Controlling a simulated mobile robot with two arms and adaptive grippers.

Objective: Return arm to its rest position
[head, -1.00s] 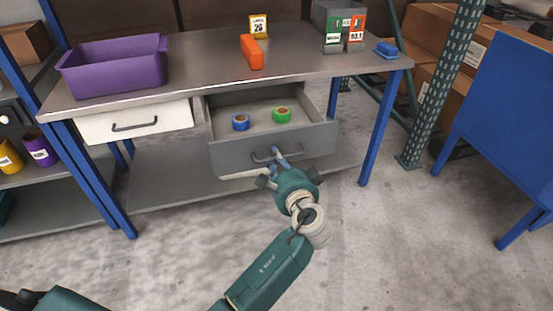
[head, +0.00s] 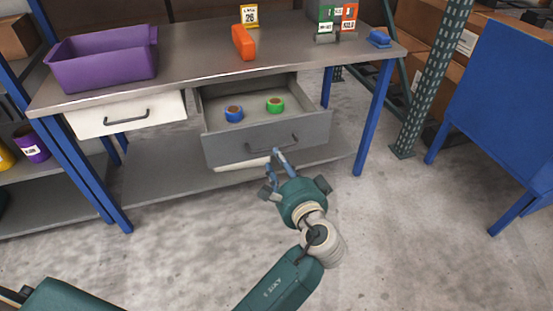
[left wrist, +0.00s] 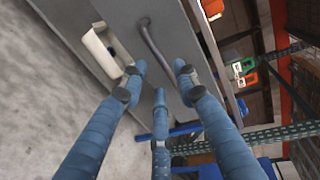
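My left gripper (head: 280,158) is in front of the grey drawer (head: 230,152), close to its front and dark bar handle (head: 272,145). In the left wrist view its blue fingers (left wrist: 158,74) are spread apart with nothing between them. The handle (left wrist: 155,45) shows beyond the fingertips, apart from them as far as I can see. The drawer is pulled out and holds a blue tape roll (head: 234,114) and a green tape roll (head: 275,105). My right gripper is not in view.
The workbench (head: 190,62) carries a purple bin (head: 105,62), an orange object (head: 243,43) and a small blue object (head: 379,39). A closed white drawer (head: 90,121) is at left. Floor between is clear.

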